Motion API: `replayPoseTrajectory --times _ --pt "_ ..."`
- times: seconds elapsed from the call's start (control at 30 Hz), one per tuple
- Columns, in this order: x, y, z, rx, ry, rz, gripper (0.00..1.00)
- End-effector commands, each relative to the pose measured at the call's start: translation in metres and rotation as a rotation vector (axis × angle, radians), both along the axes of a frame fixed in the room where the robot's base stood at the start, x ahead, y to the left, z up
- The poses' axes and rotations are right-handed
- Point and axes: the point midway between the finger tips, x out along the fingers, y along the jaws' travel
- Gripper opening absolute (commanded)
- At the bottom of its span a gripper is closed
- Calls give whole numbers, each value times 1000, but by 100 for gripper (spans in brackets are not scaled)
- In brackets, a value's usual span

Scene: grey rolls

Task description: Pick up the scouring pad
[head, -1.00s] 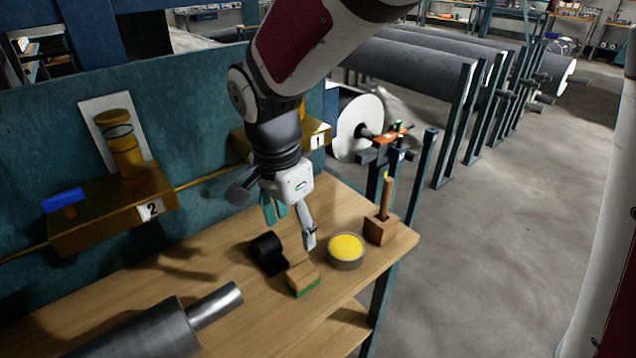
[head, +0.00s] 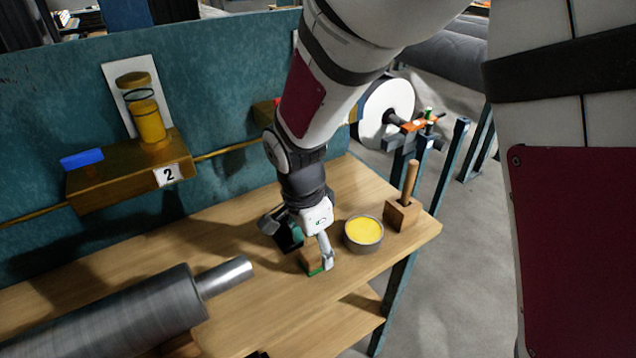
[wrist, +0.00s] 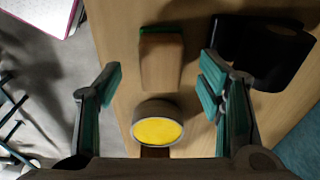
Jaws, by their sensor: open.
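The scouring pad (head: 311,256) is a small tan block with a green layer along its bottom, lying on the wooden bench. In the head view my gripper partly covers it. In the wrist view the pad (wrist: 161,60) lies between the two fingers, further out than the fingertips, with its green edge at the far end. My gripper (wrist: 160,82) is open and empty, its teal-padded fingers spread wide on either side of the pad. In the head view my gripper (head: 310,255) is low over the pad; contact with it cannot be told.
A round tin of yellow stuff (head: 363,233) stands close right of the pad. A wooden block with an upright handle (head: 403,212) is near the bench's right end. A black roll (wrist: 262,50) lies beside the pad. A large grey roller (head: 120,318) lies front left.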

Motion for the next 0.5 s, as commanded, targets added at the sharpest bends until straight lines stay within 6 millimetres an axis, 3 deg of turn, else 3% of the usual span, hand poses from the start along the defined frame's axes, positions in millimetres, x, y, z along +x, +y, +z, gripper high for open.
replayPoseTrajectory --times 0.2,0.5 --pt "3 -3 -30 -1 2 1 62" --pt "3 -3 -35 0 -1 1 62"
